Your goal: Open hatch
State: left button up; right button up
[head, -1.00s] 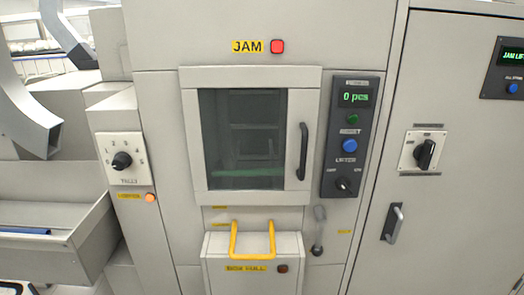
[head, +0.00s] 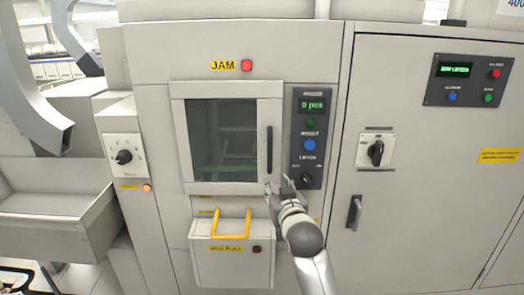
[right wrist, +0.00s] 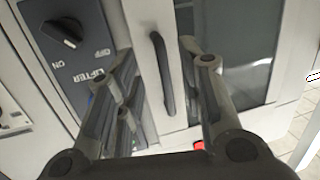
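The hatch (head: 228,188) is a pale framed door with a dark window, and it looks closed on the machine front. Its black vertical handle (head: 269,150) is on the right side of the frame. My right gripper (head: 278,187) is just below the handle's lower end in the head view. In the right wrist view, my right gripper (right wrist: 158,55) is open, with its fingers spread on either side of the handle (right wrist: 163,75). Contact with the handle cannot be made out. My left gripper is not in view.
A control panel (head: 308,160) with a display, buttons and a lifter knob stands close to the right of the handle. Below the hatch is a bin (head: 232,265) with a yellow handle (head: 218,236). A tall cabinet door with its own handle (head: 354,212) is at right.

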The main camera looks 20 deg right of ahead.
jog(key=t, duration=0.1)
send_near(270, 151)
jog(key=w+p, duration=0.1)
jog(key=w, duration=0.2)
jog(key=w+p, duration=0.1)
jog(key=w, duration=0.2)
jog(key=w+p, duration=0.1)
jog(key=w, duration=0.2)
jog(key=shift+d, duration=0.35)
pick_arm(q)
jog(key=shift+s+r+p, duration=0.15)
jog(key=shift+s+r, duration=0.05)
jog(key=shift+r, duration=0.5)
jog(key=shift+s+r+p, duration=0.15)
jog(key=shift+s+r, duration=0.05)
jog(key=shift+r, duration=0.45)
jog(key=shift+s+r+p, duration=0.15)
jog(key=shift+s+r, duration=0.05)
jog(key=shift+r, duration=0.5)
pick_arm(e)
jog(key=shift+w+d, duration=0.1)
jog(key=shift+w, duration=0.85)
grip_shut()
jog(key=shift+f, duration=0.1)
